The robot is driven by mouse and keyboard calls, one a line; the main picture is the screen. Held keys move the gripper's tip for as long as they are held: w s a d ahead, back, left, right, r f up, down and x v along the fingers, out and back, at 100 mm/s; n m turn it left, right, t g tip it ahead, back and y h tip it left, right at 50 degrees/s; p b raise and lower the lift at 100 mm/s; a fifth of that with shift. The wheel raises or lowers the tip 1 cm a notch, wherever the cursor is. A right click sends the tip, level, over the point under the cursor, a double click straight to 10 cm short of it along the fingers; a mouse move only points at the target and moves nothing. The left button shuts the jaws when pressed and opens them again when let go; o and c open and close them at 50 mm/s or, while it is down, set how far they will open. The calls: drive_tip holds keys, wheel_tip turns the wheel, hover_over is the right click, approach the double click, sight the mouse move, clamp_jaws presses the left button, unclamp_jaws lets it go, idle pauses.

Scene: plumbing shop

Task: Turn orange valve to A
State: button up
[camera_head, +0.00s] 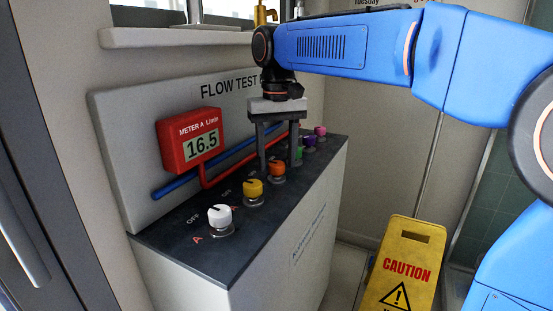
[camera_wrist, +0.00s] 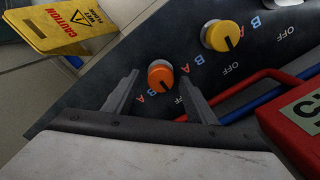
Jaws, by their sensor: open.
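The orange valve (camera_head: 277,168) is a round knob on the dark top of the test bench, third in the row from the near end. In the wrist view the orange knob (camera_wrist: 160,73) shows a dark pointer mark toward its lower edge, with blue B and red A letters nearby; the exact setting is hard to read. My gripper (camera_head: 278,155) points down over it, its two fingers apart. In the wrist view the fingers (camera_wrist: 158,95) stand on either side of the knob with gaps. I cannot tell whether either touches it.
A yellow valve (camera_head: 253,187) and a white valve (camera_head: 220,214) stand nearer. Green, purple (camera_head: 309,141) and pink (camera_head: 320,131) knobs stand beyond. A red meter (camera_head: 190,139) reads 16.5, above red and blue pipes. A yellow caution sign (camera_head: 402,265) stands on the floor right of the bench.

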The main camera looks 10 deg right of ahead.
drive_tip(key=shift+f, duration=0.2)
drive_tip(key=c, duration=1)
drive_tip(key=shift+c, duration=0.2)
drive_tip(key=shift+n, duration=0.3)
drive_tip(key=n, duration=1.1)
drive_tip(key=shift+n, duration=0.3)
